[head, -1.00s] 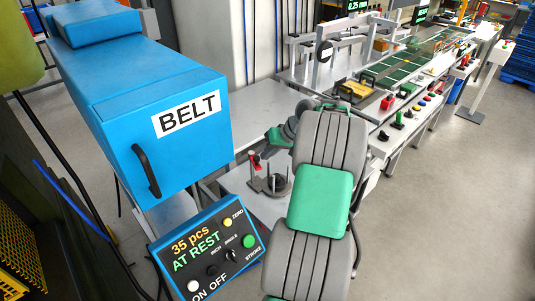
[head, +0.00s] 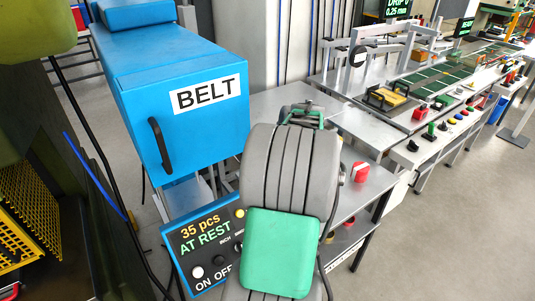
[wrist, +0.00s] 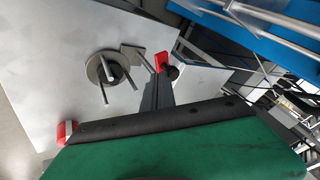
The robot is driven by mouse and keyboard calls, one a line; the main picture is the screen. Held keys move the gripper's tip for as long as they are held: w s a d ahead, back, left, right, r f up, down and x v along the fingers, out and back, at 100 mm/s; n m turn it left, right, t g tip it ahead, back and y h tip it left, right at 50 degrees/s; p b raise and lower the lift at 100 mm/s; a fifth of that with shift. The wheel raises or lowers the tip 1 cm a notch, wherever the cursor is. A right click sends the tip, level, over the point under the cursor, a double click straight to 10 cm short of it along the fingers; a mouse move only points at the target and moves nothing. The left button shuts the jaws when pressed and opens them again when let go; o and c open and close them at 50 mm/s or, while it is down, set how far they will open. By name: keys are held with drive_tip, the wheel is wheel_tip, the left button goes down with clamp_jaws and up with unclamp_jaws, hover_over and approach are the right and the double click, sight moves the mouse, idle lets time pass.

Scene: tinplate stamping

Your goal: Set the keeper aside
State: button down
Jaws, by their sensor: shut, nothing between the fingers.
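In the wrist view, a grey round base (wrist: 108,66) with upright metal pins stands on a pale grey tabletop. A flat dark grey plate (wrist: 134,57) lies beside it. A red block (wrist: 161,61) with a black knob (wrist: 171,73) is just right of these. I cannot tell for sure which of these is the keeper. My gripper (wrist: 157,92) appears as narrow dark fingers, shut and empty, pointing toward the red block; I cannot tell whether they touch it. In the head view my own arm hides the gripper and the pinned base.
A red and white piece (wrist: 66,131) is at the table's edge; a red knob also shows in the head view (head: 360,172). The blue BELT cabinet (head: 185,100) and a control panel (head: 205,245) reading "35 pcs AT REST" stand left. Open floor lies right.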

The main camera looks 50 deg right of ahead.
drive_tip(key=shift+w+a+b, duration=0.2)
drive_tip(key=shift+w+a, duration=0.1)
drive_tip(key=shift+w, duration=0.25)
drive_tip(key=shift+w+a+b, duration=0.2)
drive_tip(key=shift+w+a, duration=0.1)
drive_tip(key=shift+w, duration=0.3)
drive_tip(key=s+a+f+b+v, duration=0.1)
drive_tip(key=v, duration=1.1)
drive_tip(key=shift+s+a, duration=0.25)
drive_tip(key=shift+a, duration=0.15)
